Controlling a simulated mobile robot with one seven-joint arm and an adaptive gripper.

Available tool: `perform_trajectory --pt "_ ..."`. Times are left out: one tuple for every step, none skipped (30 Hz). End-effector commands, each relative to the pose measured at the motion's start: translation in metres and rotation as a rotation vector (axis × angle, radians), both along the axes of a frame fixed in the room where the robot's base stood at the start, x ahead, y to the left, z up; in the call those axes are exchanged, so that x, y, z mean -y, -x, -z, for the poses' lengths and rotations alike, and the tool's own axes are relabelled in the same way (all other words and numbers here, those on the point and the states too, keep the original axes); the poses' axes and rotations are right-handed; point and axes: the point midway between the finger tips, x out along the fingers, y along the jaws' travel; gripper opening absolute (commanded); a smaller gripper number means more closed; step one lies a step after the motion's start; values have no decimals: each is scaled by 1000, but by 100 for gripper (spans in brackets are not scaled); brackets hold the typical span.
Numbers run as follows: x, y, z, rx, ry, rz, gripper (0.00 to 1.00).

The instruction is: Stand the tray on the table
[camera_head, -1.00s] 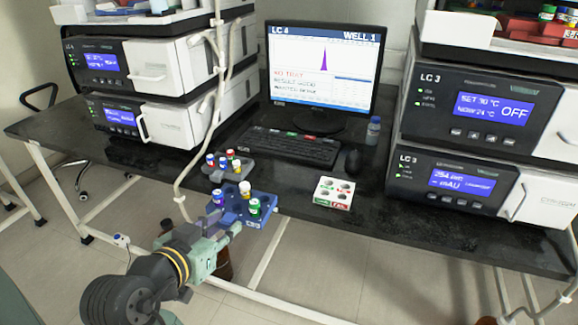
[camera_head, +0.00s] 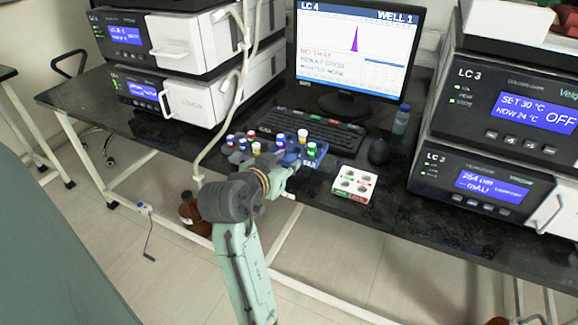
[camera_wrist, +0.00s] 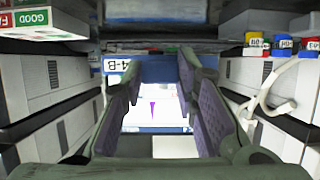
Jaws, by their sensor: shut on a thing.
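The blue tray (camera_head: 293,157) carries vials with blue, white and green caps and is over the table (camera_head: 330,197) near its front edge, in front of the keyboard. I cannot tell whether its underside touches the tabletop. My gripper (camera_head: 281,173) is shut on the tray's near side. In the wrist view my gripper (camera_wrist: 163,78) has its two fingers on either side of a blue part of the tray (camera_wrist: 158,70). That view looks upside down, and most of the tray is out of sight there.
A grey rack (camera_head: 236,157) of several capped vials stands close left of the tray. A white box (camera_head: 354,184) with red and green labels is to its right. The keyboard (camera_head: 325,136), monitor (camera_head: 352,45) and mouse (camera_head: 378,151) are behind. Instrument stacks stand on both sides.

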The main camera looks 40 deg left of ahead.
Motion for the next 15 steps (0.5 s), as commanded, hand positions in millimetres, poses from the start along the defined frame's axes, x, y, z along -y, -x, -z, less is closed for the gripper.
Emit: perform_trajectory --pt "-1 -8 -1 0 0 0 0" --pt "-2 -11 -1 0 0 0 0" --pt "-3 -14 0 1 0 0 0" --pt "-3 -16 0 1 0 0 0" --pt "-3 -18 1 1 -1 -1 0" --pt "-3 -18 2 1 -1 -1 0" --pt "-3 -19 4 0 1 -1 0" --pt "-3 -19 6 -1 2 -2 0" --pt "-4 -18 11 0 3 -2 0" --pt "-3 -18 15 -1 4 -2 0" --pt "-3 -18 19 -1 4 -2 0" --pt "-3 -18 25 -1 5 -3 0" --pt "-3 -18 29 -1 5 -3 0" --pt "-3 -18 33 -1 4 -2 0" --pt "-3 -18 36 1 3 -2 0"
